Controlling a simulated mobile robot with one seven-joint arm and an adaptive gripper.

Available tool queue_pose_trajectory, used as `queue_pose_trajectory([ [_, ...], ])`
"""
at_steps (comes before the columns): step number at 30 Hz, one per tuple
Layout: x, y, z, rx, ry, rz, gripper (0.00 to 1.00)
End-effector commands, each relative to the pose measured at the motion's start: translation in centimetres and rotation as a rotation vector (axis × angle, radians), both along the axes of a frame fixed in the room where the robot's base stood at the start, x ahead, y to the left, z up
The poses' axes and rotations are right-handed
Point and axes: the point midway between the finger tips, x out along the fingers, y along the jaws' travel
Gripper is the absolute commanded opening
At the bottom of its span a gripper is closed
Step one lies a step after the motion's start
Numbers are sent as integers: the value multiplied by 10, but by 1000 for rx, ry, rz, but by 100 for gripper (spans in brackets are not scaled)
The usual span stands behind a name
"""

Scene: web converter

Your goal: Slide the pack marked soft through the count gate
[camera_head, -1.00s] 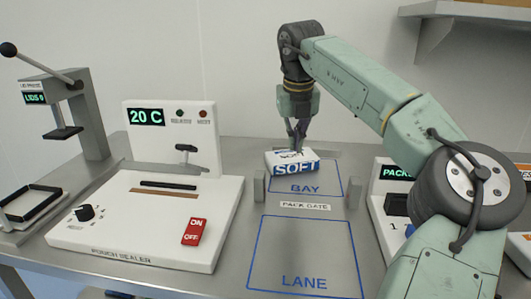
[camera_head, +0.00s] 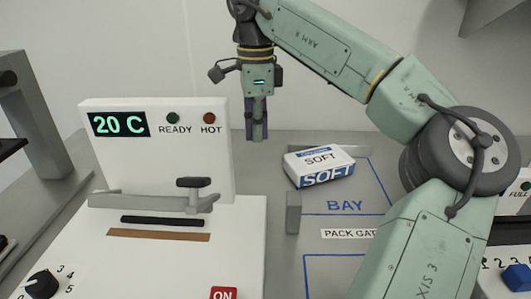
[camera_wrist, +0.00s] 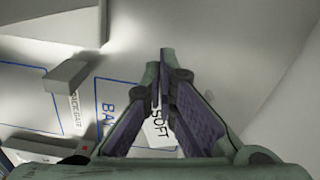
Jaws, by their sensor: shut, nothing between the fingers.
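The pack marked SOFT (camera_head: 318,167), white with blue lettering, lies slightly turned in the back left part of the outlined BAY (camera_head: 345,206). My gripper (camera_head: 257,139) is shut and empty, left of the pack and apart from it in the head view. In the wrist view my shut fingers (camera_wrist: 162,55) partly hide the pack (camera_wrist: 160,138). The count gate shows as a grey left post (camera_head: 293,212) and a PACK GATE label (camera_head: 347,233). My arm hides the right side of the gate and part of the lane outline.
The pouch sealer (camera_head: 155,150) stands left of the bay, with a display reading 20 C and a lever. A low grey rail (camera_head: 330,150) lies behind the pack. A counter device with a blue button (camera_head: 516,278) is at the right edge.

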Motion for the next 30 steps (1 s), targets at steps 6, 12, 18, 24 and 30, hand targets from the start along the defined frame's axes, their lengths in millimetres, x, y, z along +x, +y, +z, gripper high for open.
queue_pose_trajectory([
  [6,-1,-1,-28,-1,4,3,0],
  [12,-1,-1,-71,0,3,2,0],
  [18,2,-12,-95,1,0,-5,0],
  [24,6,-34,-97,1,0,-3,0],
  [30,8,-40,-98,0,0,-1,0],
])
